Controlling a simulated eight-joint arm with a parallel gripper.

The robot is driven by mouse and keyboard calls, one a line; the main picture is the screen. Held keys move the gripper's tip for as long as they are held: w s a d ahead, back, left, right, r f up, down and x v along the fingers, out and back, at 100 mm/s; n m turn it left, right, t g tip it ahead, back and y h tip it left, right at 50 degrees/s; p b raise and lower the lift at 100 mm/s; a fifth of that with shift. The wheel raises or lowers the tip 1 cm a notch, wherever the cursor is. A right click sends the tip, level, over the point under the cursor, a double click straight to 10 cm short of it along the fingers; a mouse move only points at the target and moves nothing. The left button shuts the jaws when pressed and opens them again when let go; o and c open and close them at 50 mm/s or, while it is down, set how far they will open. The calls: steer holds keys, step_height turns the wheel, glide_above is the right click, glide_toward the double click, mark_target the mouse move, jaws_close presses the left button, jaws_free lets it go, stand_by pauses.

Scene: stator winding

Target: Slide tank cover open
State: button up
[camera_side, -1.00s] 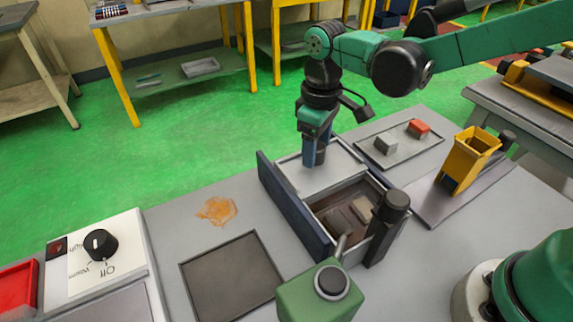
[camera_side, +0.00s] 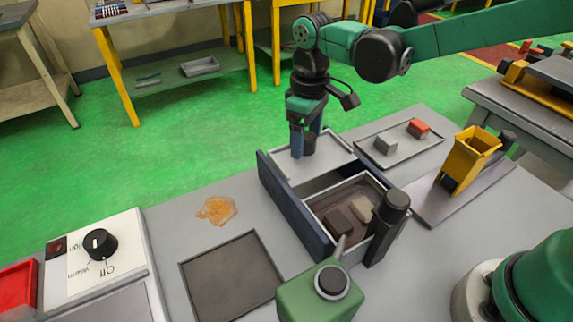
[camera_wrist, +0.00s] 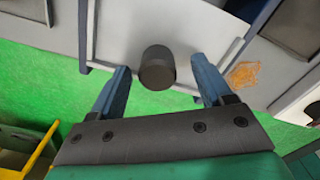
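The tank (camera_side: 292,212) is a dark blue box in the middle of the bench in the side view. Its light grey cover (camera_side: 333,155) lies over the far end, leaving the near part uncovered. A dark cylindrical knob (camera_side: 309,145) stands on the cover and also shows in the wrist view (camera_wrist: 158,68). My gripper (camera_side: 305,140) is over the cover with its blue fingers apart. In the wrist view, my gripper (camera_wrist: 161,72) has one fingertip on each side of the knob, with clear gaps. A dark brown block (camera_side: 338,221) and a beige block (camera_side: 361,208) lie inside the tank.
A tray with a grey block (camera_side: 386,145) and a red block (camera_side: 418,128) is right of the tank. A yellow holder (camera_side: 470,155) stands farther right. An orange stain (camera_side: 216,210) is left.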

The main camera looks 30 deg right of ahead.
mark_target(310, 136)
steer(key=shift+d+r, duration=0.1)
steer(key=shift+r, duration=2.55)
steer(key=shift+s+d+r, duration=0.1)
steer(key=shift+s+d, duration=0.05)
steer(key=s+d+m+t, duration=0.6)
steer(key=s+d+t, duration=0.1)
steer(key=s+d, duration=0.2)
steer(key=shift+s, duration=0.5)
